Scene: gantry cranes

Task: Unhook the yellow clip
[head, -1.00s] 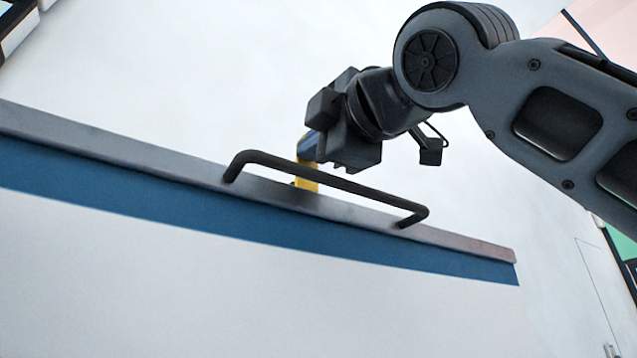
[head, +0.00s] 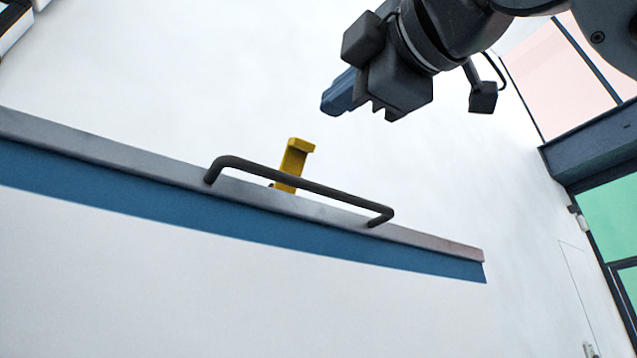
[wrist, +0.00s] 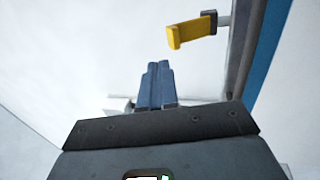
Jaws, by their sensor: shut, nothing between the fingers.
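The yellow clip (head: 294,160) stands upright behind the dark bar handle at the top edge of the panel in the head view. Its top bends to the right, and its lower end is partly hidden by the handle. It also shows in the wrist view (wrist: 190,31), up and to the right of my fingers, next to a grey peg-like end. My gripper (head: 337,98) is above and to the right of the clip, apart from it. Its blue fingers (wrist: 156,80) are together and empty in the wrist view.
The dark bar handle (head: 300,184) is fixed along the grey top edge of the panel (head: 120,158), which has a blue stripe. The wall around my gripper is plain white and clear. A green and pink window frame (head: 590,160) is at the far right.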

